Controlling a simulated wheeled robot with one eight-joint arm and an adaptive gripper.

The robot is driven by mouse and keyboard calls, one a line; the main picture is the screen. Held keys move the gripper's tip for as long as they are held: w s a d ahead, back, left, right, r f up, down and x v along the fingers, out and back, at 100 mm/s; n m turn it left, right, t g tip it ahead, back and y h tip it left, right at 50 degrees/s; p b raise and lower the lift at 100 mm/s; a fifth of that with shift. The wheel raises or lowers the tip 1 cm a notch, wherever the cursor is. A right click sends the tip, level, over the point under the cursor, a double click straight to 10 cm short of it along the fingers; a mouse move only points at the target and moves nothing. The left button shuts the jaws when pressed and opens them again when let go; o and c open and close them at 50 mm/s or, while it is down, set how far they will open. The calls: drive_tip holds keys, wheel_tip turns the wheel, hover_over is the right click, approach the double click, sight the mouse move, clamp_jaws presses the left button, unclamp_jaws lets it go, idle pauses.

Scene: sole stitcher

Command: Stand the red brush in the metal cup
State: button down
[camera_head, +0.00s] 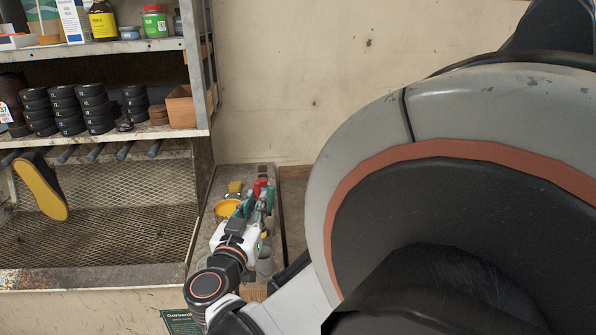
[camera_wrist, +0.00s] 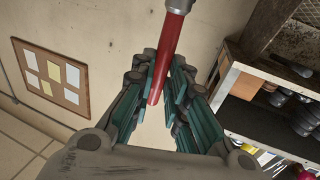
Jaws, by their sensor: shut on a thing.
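The red brush (camera_wrist: 174,48) is between the teal fingers of my gripper (camera_wrist: 166,82) in the wrist view, its red handle in the jaws and a metal collar at the upper picture edge. Its bristles are out of that view. In the head view my gripper (camera_head: 258,202) is over a narrow bench, with red of the brush (camera_head: 261,187) at its far end. A grey, cup-like metal thing (camera_head: 265,266), probably the metal cup, stands beside my wrist, nearer than the fingers and partly hidden. The brush is apart from it.
A yellow dish (camera_head: 227,209) and a small yellow item (camera_head: 235,187) are on the bench (camera_head: 222,181), left of my gripper. A shelf rack (camera_head: 100,52) with bottles and black rolls stands left, above a mesh bay with a hanging yellow sole (camera_head: 41,187). My arm hides the right side.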

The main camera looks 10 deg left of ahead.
drive_tip(key=shift+f+b, duration=3.25)
drive_tip(key=shift+f, duration=1.7)
drive_tip(key=c, duration=1.5)
unclamp_jaws()
drive_tip(key=shift+s+a+f, duration=0.1)
drive_tip(key=shift+s, duration=1.8)
drive_tip(key=shift+s+a+f, duration=0.1)
drive_tip(key=shift+s, duration=1.8)
